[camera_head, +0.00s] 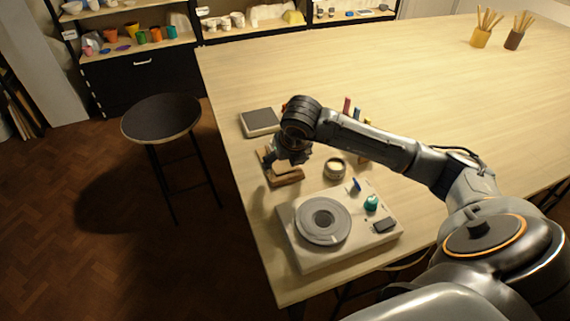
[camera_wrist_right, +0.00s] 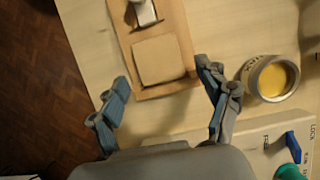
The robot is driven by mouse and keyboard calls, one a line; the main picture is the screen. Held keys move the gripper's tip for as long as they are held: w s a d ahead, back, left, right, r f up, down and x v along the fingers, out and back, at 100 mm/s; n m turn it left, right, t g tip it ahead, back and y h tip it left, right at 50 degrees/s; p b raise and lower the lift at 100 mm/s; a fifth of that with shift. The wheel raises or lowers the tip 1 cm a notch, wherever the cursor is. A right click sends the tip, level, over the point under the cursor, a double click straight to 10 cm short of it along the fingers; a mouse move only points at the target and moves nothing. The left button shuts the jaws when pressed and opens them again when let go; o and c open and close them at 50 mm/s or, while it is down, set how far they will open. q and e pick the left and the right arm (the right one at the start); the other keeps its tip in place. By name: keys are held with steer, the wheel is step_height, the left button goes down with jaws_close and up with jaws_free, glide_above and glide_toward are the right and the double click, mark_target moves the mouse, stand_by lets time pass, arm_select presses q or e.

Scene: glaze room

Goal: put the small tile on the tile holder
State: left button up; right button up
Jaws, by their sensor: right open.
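A wooden tile holder (camera_head: 290,181) lies on the table under my right gripper (camera_head: 279,160); the arm partly hides it. In the right wrist view the holder (camera_wrist_right: 184,30) is a brown board, and a pale square, which looks like the small tile (camera_wrist_right: 160,60), lies flat within its outline. A small white piece (camera_wrist_right: 145,13) sits further up the board, cut off by the frame. My right gripper (camera_wrist_right: 163,75) is open, with its fingertips spread either side of the pale square's near end and nothing between them. My left gripper is not in view.
A jar of yellow glaze (camera_wrist_right: 272,78) stands close right of the gripper. A white wheel unit (camera_head: 298,250) with knobs is in front. A grey-topped square block (camera_head: 260,122) lies behind. A stool (camera_head: 162,118) stands left of the table (camera_head: 400,75), whose far part is largely clear.

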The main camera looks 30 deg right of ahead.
steer(key=b+v, duration=0.1)
steer(key=v, duration=0.9)
steer(key=shift+s+r, duration=0.2)
steer(key=shift+r, duration=0.1)
